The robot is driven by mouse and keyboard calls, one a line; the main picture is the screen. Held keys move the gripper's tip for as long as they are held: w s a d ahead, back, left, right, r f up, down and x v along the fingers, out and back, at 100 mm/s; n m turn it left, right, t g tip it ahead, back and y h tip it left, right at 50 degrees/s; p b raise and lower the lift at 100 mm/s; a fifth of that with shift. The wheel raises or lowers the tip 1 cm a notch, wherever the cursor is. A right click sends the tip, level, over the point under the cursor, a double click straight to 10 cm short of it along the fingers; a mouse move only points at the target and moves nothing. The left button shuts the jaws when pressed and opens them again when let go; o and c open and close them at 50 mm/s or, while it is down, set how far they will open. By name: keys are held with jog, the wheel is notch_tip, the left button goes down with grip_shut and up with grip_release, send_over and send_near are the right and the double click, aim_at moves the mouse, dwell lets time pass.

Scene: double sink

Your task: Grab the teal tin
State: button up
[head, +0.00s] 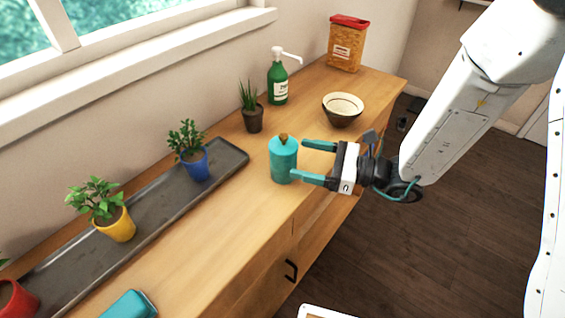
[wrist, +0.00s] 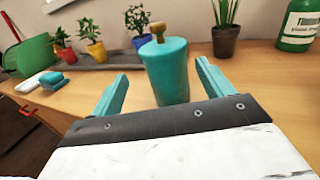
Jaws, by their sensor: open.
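The teal tin (head: 283,160) stands upright on the wooden counter, with a brown knob on its lid. My gripper (head: 305,162) is open, with its two teal fingers pointing left toward the tin. In the wrist view the tin (wrist: 166,72) stands just beyond and between the open fingers (wrist: 160,84). In the head view the nearer fingertip overlaps the tin's right edge; I cannot tell whether it touches. The tin's lower part shows in the head view.
A dark tray (head: 152,216) with potted plants lies along the wall. A small dark pot (head: 253,119), a green pump bottle (head: 278,84), a bowl (head: 343,108) and a red-topped container (head: 347,46) stand farther back. A teal item (head: 130,304) lies at the front. Counter between is clear.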

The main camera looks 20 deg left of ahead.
aim_at(276, 150)
jog(key=shift+w+a+f, duration=0.15)
jog(key=shift+a+f, duration=0.1)
jog(key=a, duration=0.7)
jog(key=shift+w+a, duration=0.2)
jog(key=shift+w, duration=0.15)
jog(key=shift+r, duration=0.1)
jog(key=c, duration=1.1)
